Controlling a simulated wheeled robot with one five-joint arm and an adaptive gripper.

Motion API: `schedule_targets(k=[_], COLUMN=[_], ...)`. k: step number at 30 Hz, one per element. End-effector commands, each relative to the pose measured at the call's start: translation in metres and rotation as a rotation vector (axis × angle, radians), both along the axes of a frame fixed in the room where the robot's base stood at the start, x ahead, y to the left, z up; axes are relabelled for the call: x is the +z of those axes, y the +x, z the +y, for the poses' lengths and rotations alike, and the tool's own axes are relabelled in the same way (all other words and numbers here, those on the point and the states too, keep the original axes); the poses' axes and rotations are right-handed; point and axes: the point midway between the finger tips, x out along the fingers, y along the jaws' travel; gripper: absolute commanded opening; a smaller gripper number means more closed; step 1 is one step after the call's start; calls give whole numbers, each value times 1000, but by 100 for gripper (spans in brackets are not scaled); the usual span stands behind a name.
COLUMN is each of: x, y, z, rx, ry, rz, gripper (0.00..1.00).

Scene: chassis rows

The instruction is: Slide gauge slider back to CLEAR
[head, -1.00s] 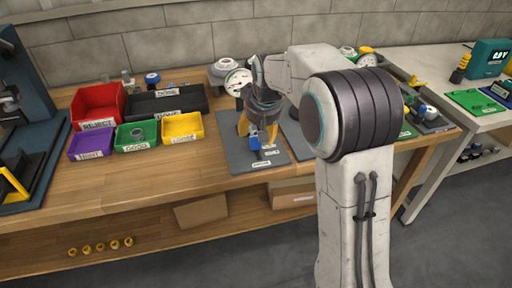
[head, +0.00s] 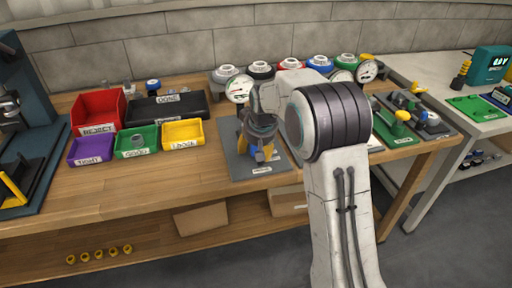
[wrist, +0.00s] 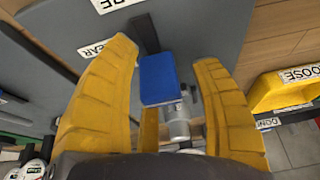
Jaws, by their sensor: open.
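The blue gauge slider block (wrist: 160,80) sits on a dark track on the grey gauge plate (wrist: 215,25). My gripper (wrist: 165,52) is open, with one yellow finger on each side of the block and visible gaps to it. A label ending in "EAR" (wrist: 92,49) is partly hidden by the left finger. Another label ending in "RE" (wrist: 112,3) is cut off at the top edge. In the head view my gripper (head: 257,152) points down over the same plate (head: 238,172), and only a bit of blue (head: 259,157) shows between the fingers.
Red (head: 97,108), purple, green and yellow (head: 183,133) bins and a black tray (head: 165,106) stand left of the plate. Several round gauges (head: 240,88) line the back.

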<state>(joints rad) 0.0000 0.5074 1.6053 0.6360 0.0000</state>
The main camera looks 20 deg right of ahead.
Motion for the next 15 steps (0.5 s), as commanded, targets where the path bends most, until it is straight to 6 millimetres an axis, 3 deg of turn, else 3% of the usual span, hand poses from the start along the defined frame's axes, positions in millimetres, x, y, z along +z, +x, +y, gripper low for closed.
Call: schedule_targets(k=[3, 15], x=[0, 0], y=[0, 0], z=[0, 0], rx=[0, 0], ry=[0, 0], rz=[0, 0], gripper=[60, 24])
